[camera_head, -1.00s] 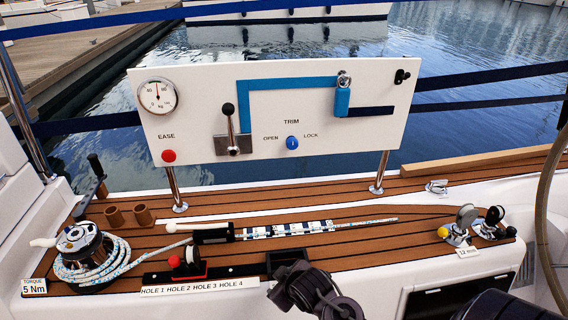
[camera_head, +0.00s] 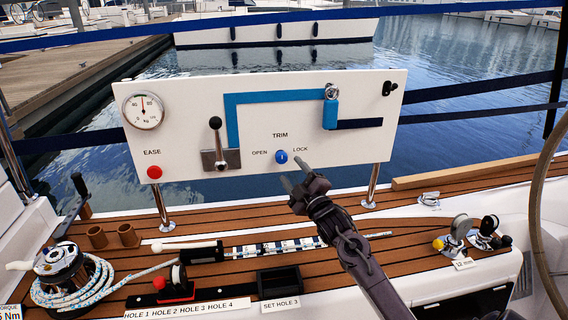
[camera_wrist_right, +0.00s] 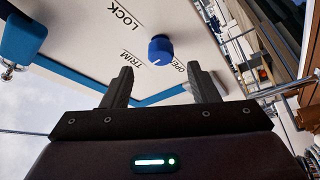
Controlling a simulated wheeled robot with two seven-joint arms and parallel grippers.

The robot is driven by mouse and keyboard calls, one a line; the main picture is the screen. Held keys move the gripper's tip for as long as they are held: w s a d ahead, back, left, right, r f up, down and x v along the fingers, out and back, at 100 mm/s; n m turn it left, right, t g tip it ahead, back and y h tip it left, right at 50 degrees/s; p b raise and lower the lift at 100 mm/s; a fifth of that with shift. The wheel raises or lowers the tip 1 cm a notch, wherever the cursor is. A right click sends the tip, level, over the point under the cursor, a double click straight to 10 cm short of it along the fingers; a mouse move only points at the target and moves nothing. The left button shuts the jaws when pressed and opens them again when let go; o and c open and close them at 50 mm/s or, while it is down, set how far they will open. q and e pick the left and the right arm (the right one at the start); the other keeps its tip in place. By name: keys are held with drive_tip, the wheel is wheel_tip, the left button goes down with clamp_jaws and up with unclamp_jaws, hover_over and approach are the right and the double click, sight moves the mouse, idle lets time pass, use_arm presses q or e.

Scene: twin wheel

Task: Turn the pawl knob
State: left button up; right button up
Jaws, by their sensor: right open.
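The blue round knob (camera_head: 281,157) sits on the white upright panel (camera_head: 190,115) under the word TRIM, between the words OPEN and LOCK. A short white mark shows on its face, pointing roughly upward in the head view. In the right wrist view the knob (camera_wrist_right: 160,50) lies ahead, between and beyond the fingertips. My right gripper (camera_head: 293,174) is open and empty, just below and right of the knob, apart from it. The fingers (camera_wrist_right: 160,78) are spread wider than the knob in the wrist view. My left gripper is not in view.
Below stand a roped winch (camera_head: 60,265), a black tray (camera_head: 279,281) and pulleys (camera_head: 461,228). The space before the knob is free.

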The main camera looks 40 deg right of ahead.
sight(283, 160)
drive_tip(key=x, duration=0.5)
drive_tip(key=shift+w+b, duration=0.3)
drive_tip(key=shift+b, duration=0.05)
drive_tip(key=c, duration=1)
